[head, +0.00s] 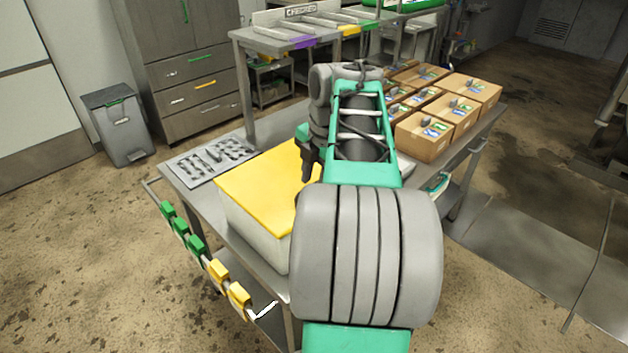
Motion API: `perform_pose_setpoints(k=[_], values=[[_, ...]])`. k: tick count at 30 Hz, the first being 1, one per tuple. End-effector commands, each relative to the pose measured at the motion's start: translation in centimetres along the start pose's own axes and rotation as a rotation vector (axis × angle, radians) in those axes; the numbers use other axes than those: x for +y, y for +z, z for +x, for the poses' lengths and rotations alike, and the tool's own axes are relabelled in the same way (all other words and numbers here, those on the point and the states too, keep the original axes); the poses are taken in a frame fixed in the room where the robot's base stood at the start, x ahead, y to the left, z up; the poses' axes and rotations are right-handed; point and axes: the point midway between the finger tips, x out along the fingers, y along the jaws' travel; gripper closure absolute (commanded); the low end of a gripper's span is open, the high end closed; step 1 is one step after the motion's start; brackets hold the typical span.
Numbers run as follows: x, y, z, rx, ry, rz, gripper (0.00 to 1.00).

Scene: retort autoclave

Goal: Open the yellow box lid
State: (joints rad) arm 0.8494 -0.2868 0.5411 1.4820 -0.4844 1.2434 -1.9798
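A box with a flat yellow lid (262,187) stands on the metal table. Its pale body (252,229) shows below the lid on the near side. The lid lies shut on the box. My arm crosses in front and hides the right part of the lid and box. My gripper (304,190) is partly visible as a dark finger over the lid's right part, pointing down. I cannot tell whether it touches the lid, and the arm hides most of the gripper.
A grey tray with dark shapes (212,158) lies at the table's left. Several cardboard boxes (424,134) stand on the right. A rail with green and yellow clips (196,245) runs along the near left edge. A raised shelf (290,42) stands behind.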

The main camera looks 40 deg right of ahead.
Motion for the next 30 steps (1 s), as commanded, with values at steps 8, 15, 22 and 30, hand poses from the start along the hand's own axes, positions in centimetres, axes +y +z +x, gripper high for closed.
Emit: perform_pose_setpoints(k=[8, 15, 22, 30], values=[[0.01, -0.02, -0.03, 0.0, 0.0, 0.0, 0.81], [0.01, -0.03, -0.03, 0.0, 0.0, 0.001, 1.0], [0.0, -0.03, -0.04, 0.001, 0.0, 0.001, 1.0], [-0.01, -0.02, -0.03, 0.001, 0.0, 0.001, 1.0]])
